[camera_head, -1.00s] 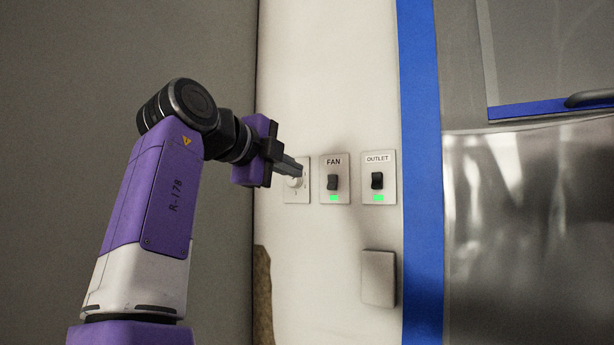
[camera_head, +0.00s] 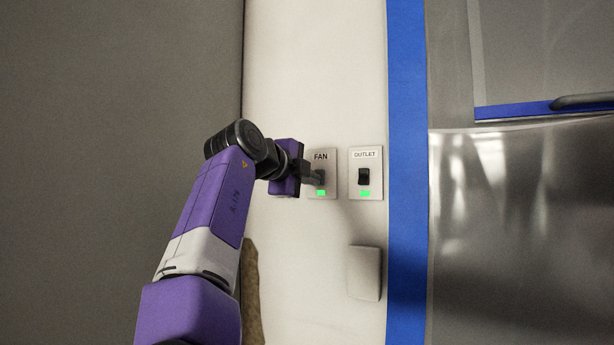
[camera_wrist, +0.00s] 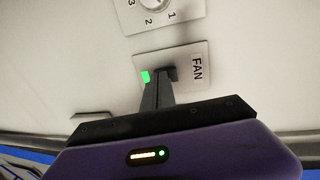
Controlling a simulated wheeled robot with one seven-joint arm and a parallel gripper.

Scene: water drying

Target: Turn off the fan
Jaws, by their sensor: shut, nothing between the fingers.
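The fan switch plate (camera_head: 328,191) is on the white wall, labelled FAN, with a green light (camera_head: 321,193) lit below its black toggle. My gripper (camera_head: 318,178) is shut and empty, its fingertips at the toggle and partly hiding it. In the wrist view, the FAN plate (camera_wrist: 199,88) appears turned sideways, with the green light lit. The closed fingers (camera_wrist: 158,92) reach to the black toggle (camera_wrist: 171,74) there. I cannot tell whether they touch it.
The OUTLET switch (camera_head: 364,176), with a green light, is just right of the fan plate. A blank grey plate (camera_head: 364,272) is below. A numbered dial (camera_wrist: 153,5) shows in the wrist view. A blue strip (camera_head: 407,170) edges the wall.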

